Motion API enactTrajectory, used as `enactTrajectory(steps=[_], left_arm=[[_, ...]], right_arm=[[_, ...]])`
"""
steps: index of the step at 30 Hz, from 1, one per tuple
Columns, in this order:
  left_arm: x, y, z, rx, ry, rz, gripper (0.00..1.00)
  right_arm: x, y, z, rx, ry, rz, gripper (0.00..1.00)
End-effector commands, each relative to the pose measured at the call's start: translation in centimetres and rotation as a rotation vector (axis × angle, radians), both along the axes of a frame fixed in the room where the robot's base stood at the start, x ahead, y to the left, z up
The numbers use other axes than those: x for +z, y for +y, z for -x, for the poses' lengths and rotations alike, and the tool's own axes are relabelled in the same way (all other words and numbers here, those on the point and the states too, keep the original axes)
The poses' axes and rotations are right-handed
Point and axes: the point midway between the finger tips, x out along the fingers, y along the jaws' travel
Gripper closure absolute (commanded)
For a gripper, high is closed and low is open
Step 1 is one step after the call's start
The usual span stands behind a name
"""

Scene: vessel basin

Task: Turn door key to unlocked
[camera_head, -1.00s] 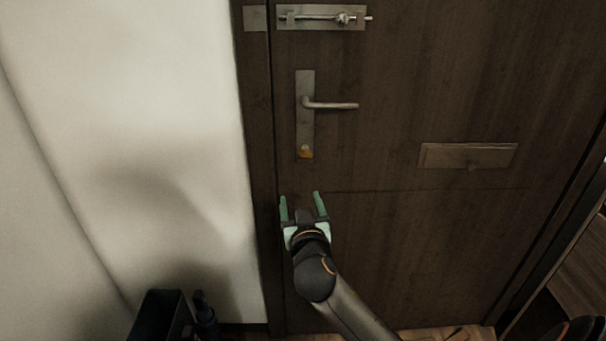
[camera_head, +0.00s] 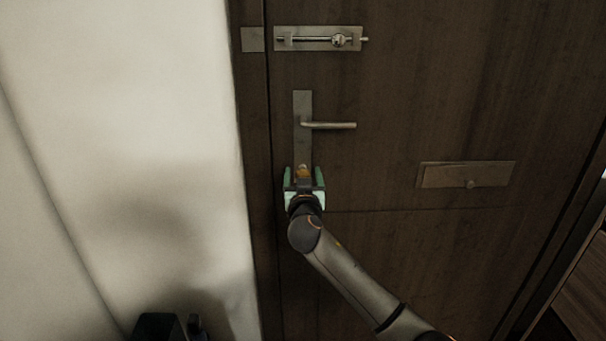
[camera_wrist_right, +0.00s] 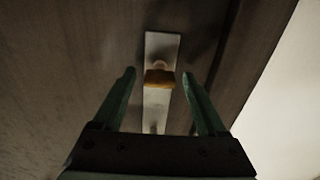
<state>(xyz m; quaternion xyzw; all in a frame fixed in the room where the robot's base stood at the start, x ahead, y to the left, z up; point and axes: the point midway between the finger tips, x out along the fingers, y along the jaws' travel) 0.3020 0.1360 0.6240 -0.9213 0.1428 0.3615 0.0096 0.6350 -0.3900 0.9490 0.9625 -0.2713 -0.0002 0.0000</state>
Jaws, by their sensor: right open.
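The door key (camera_head: 303,171) has a small orange-yellow head and sits in the lock at the lower end of the metal handle plate (camera_head: 302,108). It also shows in the right wrist view (camera_wrist_right: 159,78), with the plate behind it. My right gripper (camera_head: 303,172) is open, with one green finger on each side of the key. In the right wrist view its fingers (camera_wrist_right: 159,80) stand apart from the key, with gaps on both sides. My left gripper is not in view.
The door handle (camera_head: 332,125) juts right above the key. A sliding bolt (camera_head: 318,39) is higher up, and a letter slot plate (camera_head: 466,175) is to the right. A pale wall (camera_head: 130,150) stands left of the door frame. A dark object (camera_head: 158,327) is on the floor below.

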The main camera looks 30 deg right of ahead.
Motion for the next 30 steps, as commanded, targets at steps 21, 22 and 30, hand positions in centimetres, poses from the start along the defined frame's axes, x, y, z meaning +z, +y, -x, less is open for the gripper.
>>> enactTrajectory(steps=[21,22,30], left_arm=[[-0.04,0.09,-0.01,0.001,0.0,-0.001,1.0],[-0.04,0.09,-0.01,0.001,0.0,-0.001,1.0],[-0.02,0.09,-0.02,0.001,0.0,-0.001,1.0]], right_arm=[[-0.01,-0.41,-0.59,0.0,0.0,0.0,0.58],[-0.01,-0.41,-0.59,0.0,0.0,0.0,0.61],[-0.02,-0.4,-0.59,0.0,0.0,0.0,0.91]])
